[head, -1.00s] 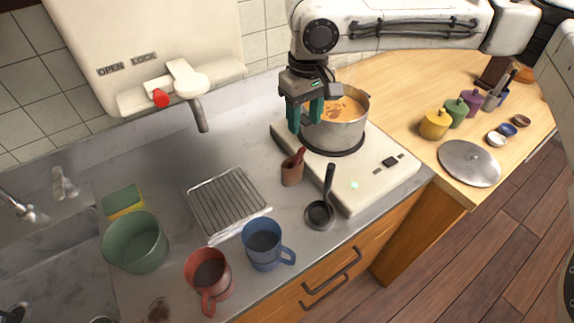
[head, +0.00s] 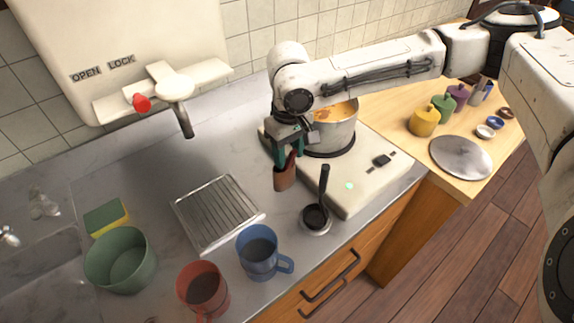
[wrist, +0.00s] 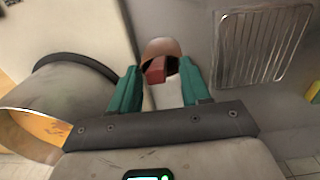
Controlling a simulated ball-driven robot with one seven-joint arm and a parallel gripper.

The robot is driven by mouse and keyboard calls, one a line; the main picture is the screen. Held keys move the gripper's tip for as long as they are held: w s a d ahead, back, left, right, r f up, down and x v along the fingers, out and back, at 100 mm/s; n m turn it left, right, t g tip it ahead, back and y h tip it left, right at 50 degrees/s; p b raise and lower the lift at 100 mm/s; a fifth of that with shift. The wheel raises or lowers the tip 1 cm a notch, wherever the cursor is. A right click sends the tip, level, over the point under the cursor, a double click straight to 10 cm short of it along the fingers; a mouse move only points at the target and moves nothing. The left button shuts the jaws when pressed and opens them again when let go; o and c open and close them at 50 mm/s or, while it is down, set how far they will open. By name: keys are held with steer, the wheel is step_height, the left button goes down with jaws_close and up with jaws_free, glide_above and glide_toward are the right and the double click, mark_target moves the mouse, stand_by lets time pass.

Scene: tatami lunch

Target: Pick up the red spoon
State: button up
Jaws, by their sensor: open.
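The red spoon (head: 291,160) stands in a small brown cup (head: 283,180) on the counter, its handle rising above the rim. In the wrist view, the red spoon (wrist: 155,70) shows as a short red end at the mouth of the brown cup (wrist: 160,46). My gripper (head: 287,158) is open, with its green fingers down over the cup. In the wrist view, the fingers of my gripper (wrist: 160,75) stand on either side of the red end. The fingers partly hide the spoon in the head view; I cannot tell whether they touch it.
A soup pot (head: 334,135) on the white stove (head: 375,178) stands right behind the gripper. A metal rack (head: 217,212) lies left, with blue (head: 258,255) and red (head: 203,290) mugs in front.

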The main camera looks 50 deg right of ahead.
mark_target(287, 168)
steer(key=shift+f, duration=1.35)
steer(key=shift+c, duration=0.3)
jaws_close()
